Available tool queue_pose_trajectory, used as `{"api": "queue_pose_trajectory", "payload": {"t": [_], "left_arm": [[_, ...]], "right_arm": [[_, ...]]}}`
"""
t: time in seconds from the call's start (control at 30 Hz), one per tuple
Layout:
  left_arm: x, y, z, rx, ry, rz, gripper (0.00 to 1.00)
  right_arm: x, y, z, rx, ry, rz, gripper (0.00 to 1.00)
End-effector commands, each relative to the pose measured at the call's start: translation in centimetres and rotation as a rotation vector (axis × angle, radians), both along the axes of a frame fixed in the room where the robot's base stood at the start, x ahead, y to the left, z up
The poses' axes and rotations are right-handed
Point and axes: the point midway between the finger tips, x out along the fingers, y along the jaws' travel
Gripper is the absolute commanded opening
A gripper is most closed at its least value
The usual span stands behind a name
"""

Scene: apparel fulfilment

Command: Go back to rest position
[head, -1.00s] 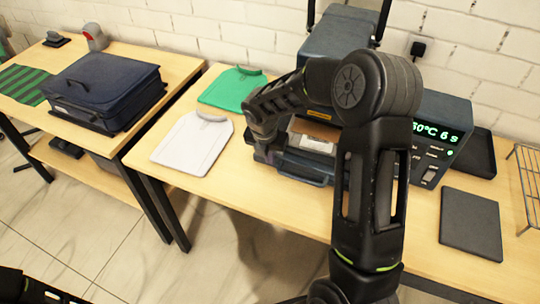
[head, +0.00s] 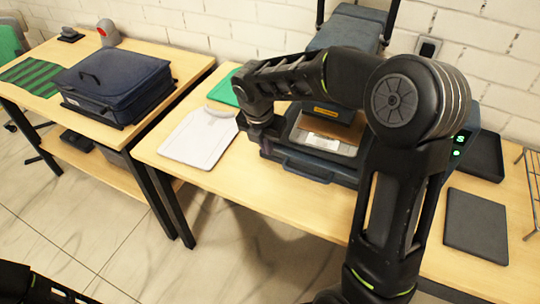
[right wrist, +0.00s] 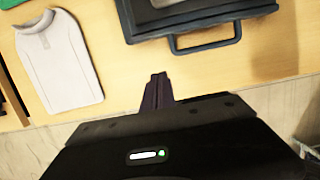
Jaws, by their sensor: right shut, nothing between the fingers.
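My right arm reaches across the middle of the head view, and its gripper points down near the front left corner of the heat press (head: 310,165). The right gripper's fingers (right wrist: 157,88) are shut and empty in the right wrist view, over the table's front edge, below the press handle (right wrist: 205,42). The fingertips are hard to make out in the head view. My left gripper does not show; only a dark part of my own body is at the bottom left of the head view.
A white garment (head: 197,140) lies flat left of the press, with a green garment (head: 222,90) behind it. A navy suitcase (head: 113,80) rests on the left table. A dark flat pad (head: 475,222) and a wire rack (head: 530,180) are at right. The wooden table (head: 270,200) has free room in front.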

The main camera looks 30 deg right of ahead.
Motion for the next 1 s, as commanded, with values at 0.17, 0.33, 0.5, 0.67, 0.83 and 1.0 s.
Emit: {"api": "queue_pose_trajectory", "payload": {"t": [0.17,0.33,0.5,0.67,0.83,1.0], "left_arm": [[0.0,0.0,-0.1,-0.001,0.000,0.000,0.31],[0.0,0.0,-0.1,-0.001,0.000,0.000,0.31],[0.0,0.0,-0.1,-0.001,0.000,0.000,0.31],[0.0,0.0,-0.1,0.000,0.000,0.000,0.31],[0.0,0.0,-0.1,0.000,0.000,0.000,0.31],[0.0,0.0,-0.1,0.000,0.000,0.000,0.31]], "right_arm": [[-0.2,0.3,1.3,0.001,0.001,0.002,0.00],[-0.3,0.4,1.4,0.001,0.002,0.002,0.00],[-0.2,0.3,1.3,0.001,0.002,0.002,0.00],[-0.2,0.3,1.3,0.001,0.002,0.001,0.00],[0.1,0.5,1.3,0.016,-0.025,-0.064,0.00],[2.6,3.0,0.9,0.166,-0.178,-0.318,0.00]]}}
